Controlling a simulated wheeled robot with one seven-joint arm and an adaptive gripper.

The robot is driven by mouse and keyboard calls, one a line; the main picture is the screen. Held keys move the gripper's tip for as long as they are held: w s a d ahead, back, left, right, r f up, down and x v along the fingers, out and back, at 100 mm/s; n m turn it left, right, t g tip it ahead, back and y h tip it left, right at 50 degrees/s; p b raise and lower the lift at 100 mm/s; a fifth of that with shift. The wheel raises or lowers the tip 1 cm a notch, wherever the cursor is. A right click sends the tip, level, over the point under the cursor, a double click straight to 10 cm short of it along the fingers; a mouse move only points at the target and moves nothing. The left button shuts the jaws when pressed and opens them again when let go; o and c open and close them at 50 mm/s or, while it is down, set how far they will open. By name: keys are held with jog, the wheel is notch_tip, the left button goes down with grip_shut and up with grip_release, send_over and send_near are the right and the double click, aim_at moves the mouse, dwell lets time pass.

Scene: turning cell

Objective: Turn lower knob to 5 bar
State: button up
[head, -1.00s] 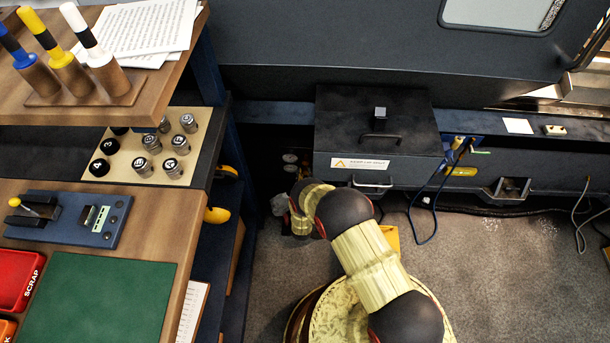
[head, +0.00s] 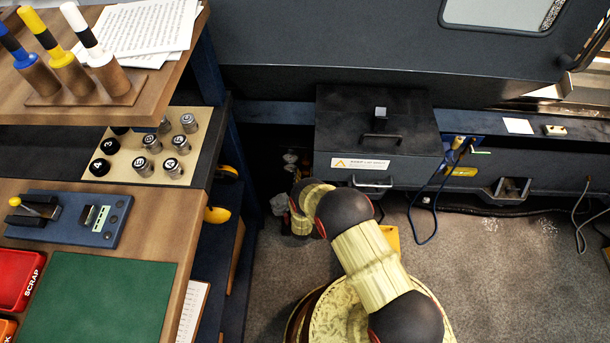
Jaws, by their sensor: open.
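Two small pale round fittings, like gauges or knobs, sit one above the other in the dark gap left of the black box; the upper fitting (head: 290,158) is partly seen. The lower one is close above my arm and mostly covered, and I cannot read any scale. My arm reaches up from the bottom, and its far end bends down at the gap. My gripper is hidden behind my own wrist. A pale grey piece (head: 281,204) shows left of the wrist; I cannot tell what it is.
A black lidded box (head: 350,120) with a warning label stands right of the gap. A blue-framed bench (head: 150,225) with a green mat (head: 95,300) bounds the left. Blue cable (head: 412,215) hangs at right. Grey floor (head: 490,270) is open at lower right.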

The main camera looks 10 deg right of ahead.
jog(key=v, duration=1.2)
dwell(0.3)
